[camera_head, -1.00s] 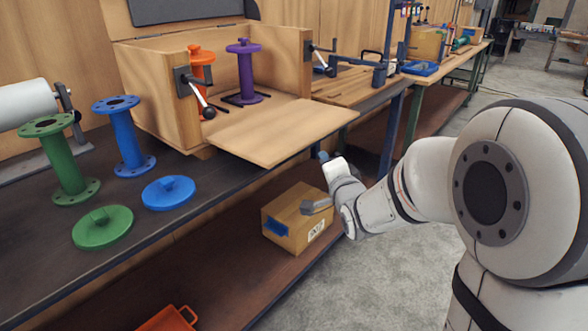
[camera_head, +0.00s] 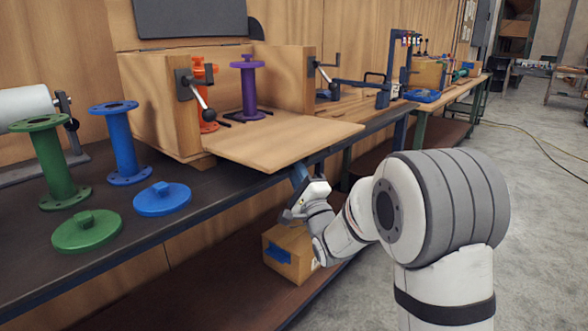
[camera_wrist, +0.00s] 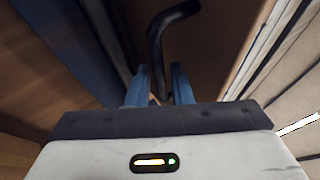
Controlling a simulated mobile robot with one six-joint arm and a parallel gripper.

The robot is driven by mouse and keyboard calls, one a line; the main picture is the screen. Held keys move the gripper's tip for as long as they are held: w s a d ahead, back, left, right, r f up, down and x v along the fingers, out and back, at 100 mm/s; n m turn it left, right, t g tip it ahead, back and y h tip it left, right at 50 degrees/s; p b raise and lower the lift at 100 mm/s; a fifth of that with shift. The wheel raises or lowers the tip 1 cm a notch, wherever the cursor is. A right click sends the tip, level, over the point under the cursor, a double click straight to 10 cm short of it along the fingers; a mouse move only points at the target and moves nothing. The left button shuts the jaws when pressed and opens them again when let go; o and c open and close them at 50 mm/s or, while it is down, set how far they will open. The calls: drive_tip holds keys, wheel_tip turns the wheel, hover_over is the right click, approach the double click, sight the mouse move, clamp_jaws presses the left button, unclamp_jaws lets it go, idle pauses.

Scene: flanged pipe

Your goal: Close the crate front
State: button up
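The wooden crate (camera_head: 180,110) stands on the dark bench. Its front panel (camera_head: 275,142) is folded down and lies roughly flat, sticking out past the bench edge. My gripper (camera_head: 299,172) is just below the panel's outer edge, with its blue fingers pointing up. In the wrist view the two blue fingers of my gripper (camera_wrist: 160,88) stand apart. A dark bent bar (camera_wrist: 165,40), perhaps a handle, runs down between them; I cannot tell whether they touch it. An orange flanged pipe (camera_head: 204,95) and a purple flanged pipe (camera_head: 247,88) stand in the crate.
Black-knobbed clamps (camera_head: 195,90) sit on the crate's side walls. Green (camera_head: 55,165) and blue (camera_head: 122,145) flanged pipes, with a green lid (camera_head: 86,232) and a blue lid (camera_head: 162,200), stand to the left. A cardboard box (camera_head: 285,255) is on the shelf below my gripper.

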drive_tip(key=shift+w+a+r, duration=0.25)
drive_tip(key=shift+w+r, duration=0.05)
drive_tip(key=shift+w, duration=0.2)
clamp_jaws()
